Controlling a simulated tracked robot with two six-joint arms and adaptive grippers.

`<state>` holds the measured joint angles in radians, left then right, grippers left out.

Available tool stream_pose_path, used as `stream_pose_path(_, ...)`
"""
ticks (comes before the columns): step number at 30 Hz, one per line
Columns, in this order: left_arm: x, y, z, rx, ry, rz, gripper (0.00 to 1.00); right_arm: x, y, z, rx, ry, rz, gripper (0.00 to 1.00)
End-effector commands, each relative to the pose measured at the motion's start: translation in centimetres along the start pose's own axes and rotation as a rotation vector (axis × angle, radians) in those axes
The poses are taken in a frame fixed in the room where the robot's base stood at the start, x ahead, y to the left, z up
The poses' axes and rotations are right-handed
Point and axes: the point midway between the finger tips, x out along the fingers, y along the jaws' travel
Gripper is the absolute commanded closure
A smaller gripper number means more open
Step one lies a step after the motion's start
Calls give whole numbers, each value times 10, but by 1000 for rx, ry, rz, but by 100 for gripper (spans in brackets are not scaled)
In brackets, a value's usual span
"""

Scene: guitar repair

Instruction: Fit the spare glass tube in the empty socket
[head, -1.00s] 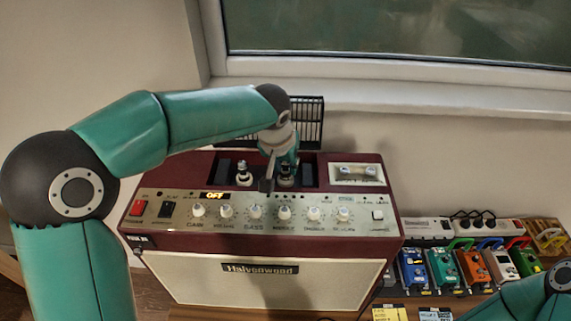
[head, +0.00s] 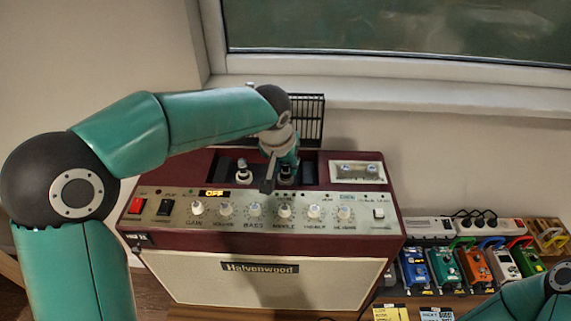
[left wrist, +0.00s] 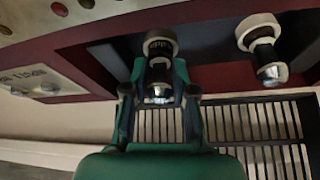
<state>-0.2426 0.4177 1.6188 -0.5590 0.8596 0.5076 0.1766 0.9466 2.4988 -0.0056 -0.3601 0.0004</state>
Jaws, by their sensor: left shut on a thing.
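The wine-red amplifier (head: 200,240) stands on a bench with an open recess in its top. A glass tube (head: 243,172) with a pale base stands at the left in the recess; it also shows in the left wrist view (left wrist: 264,50). My left gripper (head: 284,182) reaches down into the recess to its right. In the left wrist view my left gripper (left wrist: 160,95) is shut on the spare glass tube (left wrist: 159,74), dark with a silvery tip. A pale socket ring (left wrist: 160,42) lies in line with it. I cannot tell how deep it sits. My right gripper is out of view.
A pale framed holder (head: 357,170) lies on the amplifier's top at right. A black grille (head: 308,118) stands behind, below the window sill. Colourful pedals (head: 443,265) and a power strip (head: 488,225) fill the bench at right.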

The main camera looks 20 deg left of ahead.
Motion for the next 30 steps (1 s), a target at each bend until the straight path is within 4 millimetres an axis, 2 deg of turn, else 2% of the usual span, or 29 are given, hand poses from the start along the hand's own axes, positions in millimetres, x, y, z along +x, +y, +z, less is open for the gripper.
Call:
stream_pose_path(13, 4, 0, 2, 0, 0, 0, 94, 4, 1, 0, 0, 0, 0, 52)
stream_pose_path(14, 4, 0, 2, 0, 0, 0, 69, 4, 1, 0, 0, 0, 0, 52)
stream_pose_path(18, 4, 0, 2, 0, 0, 0, 46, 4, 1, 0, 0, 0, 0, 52)
stream_pose_path(25, 4, 0, 2, 0, 0, 0, 45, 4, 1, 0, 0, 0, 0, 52)
stream_pose_path(29, 4, 0, 2, 0, 0, 0, 24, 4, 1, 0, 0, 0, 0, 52)
stream_pose_path(30, 4, 0, 2, 0, 0, 0, 24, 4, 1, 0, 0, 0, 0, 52)
